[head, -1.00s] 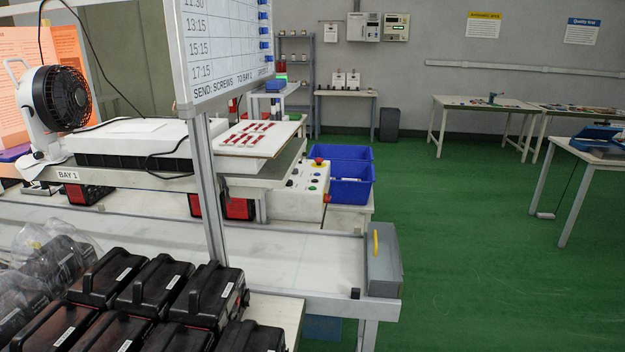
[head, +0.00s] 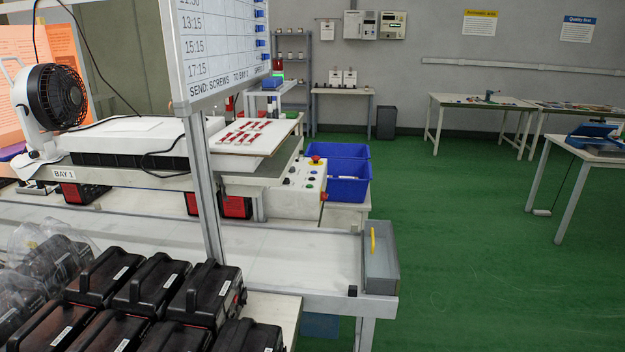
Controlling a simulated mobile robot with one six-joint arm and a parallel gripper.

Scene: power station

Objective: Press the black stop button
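A pale control box (head: 298,202) stands at the end of the bench, left of the blue bins. Its sloped top carries several small buttons, including a green one, and a red mushroom button on yellow (head: 315,160) at the far end. A red part also shows at its right edge. The buttons are too small here for me to tell which is the black stop button. My gripper is not in view.
A white conveyor (head: 290,262) with a grey end stop (head: 380,265) runs in front of the box. Black cases (head: 205,295) fill the near left. A whiteboard post (head: 203,190) stands left of the box. Blue bins (head: 347,190) sit behind it. Green floor (head: 460,240) is open at right.

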